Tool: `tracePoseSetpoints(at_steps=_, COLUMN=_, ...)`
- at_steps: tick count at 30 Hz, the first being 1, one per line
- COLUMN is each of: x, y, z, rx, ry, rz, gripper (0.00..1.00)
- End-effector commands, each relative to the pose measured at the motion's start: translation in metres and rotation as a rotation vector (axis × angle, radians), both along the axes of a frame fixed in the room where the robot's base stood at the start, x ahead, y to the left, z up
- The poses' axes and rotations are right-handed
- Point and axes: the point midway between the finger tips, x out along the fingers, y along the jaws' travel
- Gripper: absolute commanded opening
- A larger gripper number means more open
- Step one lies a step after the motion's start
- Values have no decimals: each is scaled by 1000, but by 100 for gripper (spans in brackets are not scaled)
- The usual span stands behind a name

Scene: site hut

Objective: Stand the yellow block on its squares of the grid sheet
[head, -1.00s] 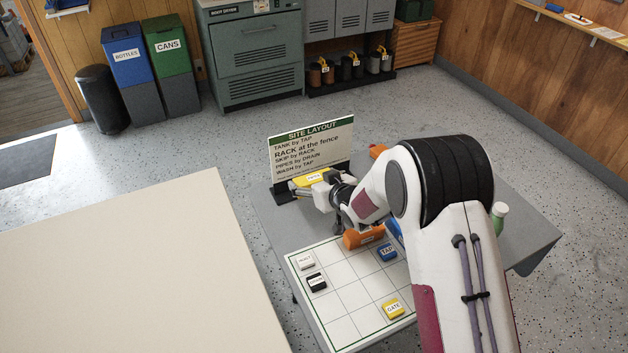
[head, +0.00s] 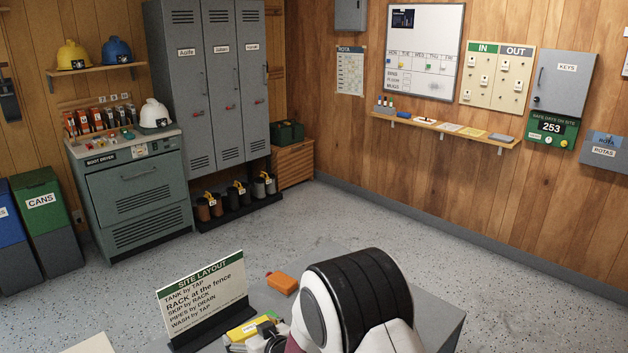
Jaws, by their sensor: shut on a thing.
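The yellow block (head: 243,329) shows low in the head view, just in front of the site layout sign. My gripper (head: 256,335) is beside it at the picture's bottom edge, shut on it. My own arm covers part of the jaws. The block's underside is hidden. The grid sheet is out of view. The site layout sign (head: 207,283) stands on its dark base and reads "TANK by TAP", "RACK at the fence", "SKIP by RACK", "PIPES by DRAIN", "WASH by TAP".
An orange object (head: 282,283) lies on the grey table (head: 262,297) behind my arm. A pale surface corner (head: 92,343) shows at bottom left. Beyond are open floor (head: 330,225), a boot dryer (head: 135,190), lockers (head: 208,90) and a wall shelf (head: 440,128).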

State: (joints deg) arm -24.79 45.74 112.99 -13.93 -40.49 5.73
Motion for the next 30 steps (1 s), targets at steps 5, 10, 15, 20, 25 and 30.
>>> tracePoseSetpoints(at_steps=5, x=3, y=-57, z=24, rx=1, ry=-3, rz=-105, gripper=52)
tracePoseSetpoints(at_steps=10, x=1, y=-107, z=43, rx=1, ry=-3, rz=-198, gripper=52)
tracePoseSetpoints(at_steps=15, x=-3, y=-154, z=64, rx=2, ry=-4, rz=-287, gripper=52)
tracePoseSetpoints(at_steps=20, x=-8, y=-197, z=83, rx=1, ry=-4, rz=-367, gripper=52)
tracePoseSetpoints(at_steps=25, x=-15, y=-240, z=103, rx=1, ry=-4, rz=-451, gripper=52)
tracePoseSetpoints(at_steps=30, x=-21, y=-278, z=125, rx=2, ry=-5, rz=-524, gripper=52)
